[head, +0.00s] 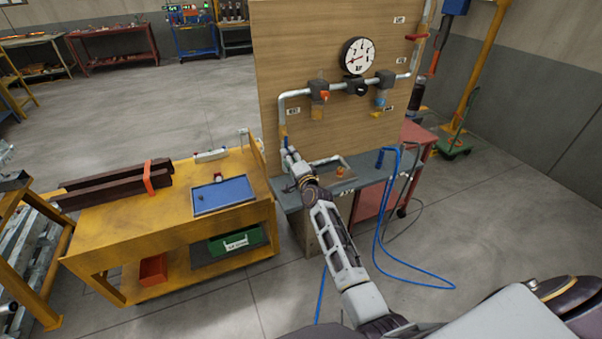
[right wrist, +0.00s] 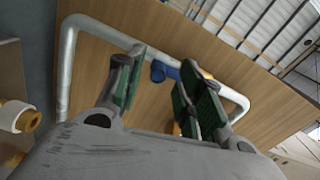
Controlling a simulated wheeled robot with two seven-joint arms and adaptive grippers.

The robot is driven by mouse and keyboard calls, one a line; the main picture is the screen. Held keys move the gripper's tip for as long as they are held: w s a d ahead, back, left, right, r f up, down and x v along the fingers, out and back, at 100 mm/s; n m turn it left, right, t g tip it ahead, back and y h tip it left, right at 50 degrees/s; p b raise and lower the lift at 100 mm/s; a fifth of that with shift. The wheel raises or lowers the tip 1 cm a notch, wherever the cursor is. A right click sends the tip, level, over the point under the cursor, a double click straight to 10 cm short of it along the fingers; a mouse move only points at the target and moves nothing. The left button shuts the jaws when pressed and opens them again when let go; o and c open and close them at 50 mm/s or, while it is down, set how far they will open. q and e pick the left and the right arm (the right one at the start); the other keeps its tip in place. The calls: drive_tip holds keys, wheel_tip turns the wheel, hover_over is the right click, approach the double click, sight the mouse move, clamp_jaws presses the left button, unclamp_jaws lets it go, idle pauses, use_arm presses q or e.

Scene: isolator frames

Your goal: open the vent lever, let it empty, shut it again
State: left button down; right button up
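The vent lever appears to be the blue handle (right wrist: 164,71) on the pipe by the wooden panel; no label on it can be read. In the right wrist view it shows just past my right gripper (right wrist: 165,80), whose green-padded fingers are apart with nothing held between them. In the head view the right gripper (head: 288,153) is at the panel's lower left, just below a small blue part (head: 285,142) on the left pipe. The gripper partly hides the pipe there. The round gauge (head: 357,55) is on the pipe run above. My left gripper is not in view.
The wooden panel (head: 330,20) carries an orange-knobbed valve (head: 322,96), a blue-bowled unit (head: 380,98) and a red lever (head: 417,37). A yellow bench (head: 110,217) with a blue tray (head: 223,195) stands left. A blue hose (head: 412,278) loops on the floor at right.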

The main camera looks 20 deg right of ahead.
drive_tip(key=s, duration=1.1)
drive_tip(key=shift+d, duration=0.35)
drive_tip(key=shift+f, duration=0.1)
idle(0.4)
drive_tip(key=s+a+f+n+g, duration=0.25)
drive_tip(key=s+f, duration=0.25)
drive_tip(key=f, duration=0.9)
drive_tip(key=s+a+f+n+g+y, duration=0.1)
drive_tip(key=s+f+n+g, duration=0.3)
drive_tip(key=f, duration=0.9)
drive_tip(key=s+a+f+n+g, duration=0.2)
drive_tip(key=s+f, duration=0.4)
drive_tip(key=f, duration=0.8)
drive_tip(key=s+d+f+n+g, duration=0.1)
drive_tip(key=s+f+n+g, duration=0.1)
drive_tip(key=s+f, duration=0.6)
drive_tip(key=s+d+f+n+g, duration=0.15)
drive_tip(key=s+f, duration=0.35)
drive_tip(key=s, duration=0.6)
drive_tip(key=s+f+n+g, duration=0.2)
drive_tip(key=s+f+n, duration=0.1)
drive_tip(key=s+f, duration=0.5)
drive_tip(key=s+d+f+n+g, duration=0.1)
drive_tip(key=s, duration=0.7)
drive_tip(key=s+d+f+n+g+h, duration=0.1)
drive_tip(key=s+d+n+g, duration=0.1)
drive_tip(key=s, duration=0.6)
drive_tip(key=shift+d+f+h, duration=0.3)
